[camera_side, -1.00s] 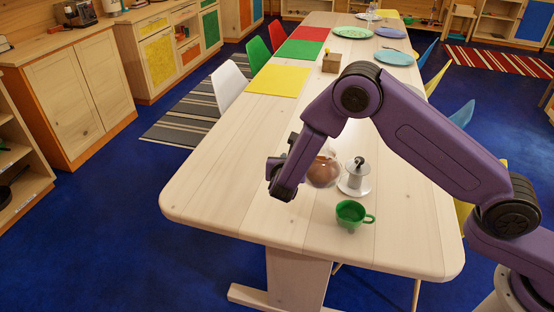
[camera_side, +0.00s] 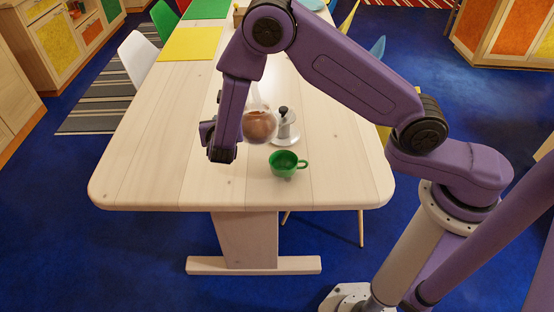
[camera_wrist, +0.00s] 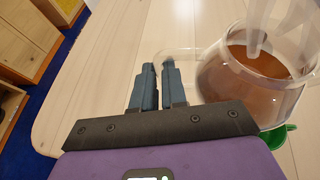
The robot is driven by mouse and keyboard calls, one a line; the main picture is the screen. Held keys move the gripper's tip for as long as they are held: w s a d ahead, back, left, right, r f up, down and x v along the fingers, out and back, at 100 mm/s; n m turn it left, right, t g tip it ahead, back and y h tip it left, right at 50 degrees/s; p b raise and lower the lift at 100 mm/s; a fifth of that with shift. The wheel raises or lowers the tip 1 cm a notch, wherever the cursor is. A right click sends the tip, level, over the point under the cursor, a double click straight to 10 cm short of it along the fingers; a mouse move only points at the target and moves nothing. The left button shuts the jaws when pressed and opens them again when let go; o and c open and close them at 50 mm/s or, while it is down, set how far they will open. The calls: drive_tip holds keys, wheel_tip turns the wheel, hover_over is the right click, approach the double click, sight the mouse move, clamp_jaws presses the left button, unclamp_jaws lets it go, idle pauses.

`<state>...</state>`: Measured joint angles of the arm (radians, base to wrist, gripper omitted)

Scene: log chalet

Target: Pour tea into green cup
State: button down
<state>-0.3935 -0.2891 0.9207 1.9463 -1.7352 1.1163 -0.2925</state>
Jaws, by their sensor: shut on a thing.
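A clear glass pitcher with brown tea (camera_side: 260,127) is upright at the near part of the wooden table; it also shows at the right of the wrist view (camera_wrist: 255,80). My gripper (camera_wrist: 157,78) is shut on the pitcher's clear handle, at the pitcher's left in the side view. I cannot tell whether the pitcher's base touches the table. The green cup (camera_side: 284,165) stands upright on the table, to the right and in front of the pitcher, handle to the right. In the wrist view the cup (camera_wrist: 277,137) is mostly hidden behind the pitcher.
The wooden table (camera_side: 150,165) is bare to the left and in front. A yellow placemat (camera_side: 190,43) and a white chair (camera_side: 137,58) are farther back at the left.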

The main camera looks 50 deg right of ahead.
sight(260, 100)
drive_tip(key=w+d+r+m+g+h, duration=0.1)
drive_tip(key=d+m+g+h, duration=0.4)
drive_tip(key=d+m+g, duration=0.5)
drive_tip(key=shift+w+d+r+m+h, duration=0.4)
drive_tip(key=shift+d+r+m, duration=0.15)
drive_tip(key=shift+m, duration=1.25)
drive_tip(key=shift+s+r+m+t, duration=0.2)
drive_tip(key=shift+r+m+t, duration=0.3)
drive_tip(key=shift+m, duration=0.1)
drive_tip(key=shift+s+r+m+t, duration=0.2)
drive_tip(key=shift+r+m+t, duration=0.2)
drive_tip(key=shift+r+m, duration=0.15)
drive_tip(key=shift+s+r+m, duration=0.3)
drive_tip(key=shift+r+m, duration=0.05)
drive_tip(key=shift+m, duration=0.3)
drive_tip(key=shift+s+r+m+t+h, duration=0.45)
drive_tip(key=shift+s+m+t, duration=0.15)
drive_tip(key=shift+t, duration=0.1)
idle(0.5)
drive_tip(key=shift+s+r+m+t, duration=0.25)
drive_tip(key=shift+s+m+t, duration=0.25)
drive_tip(key=shift+s+m, duration=0.5)
idle(1.0)
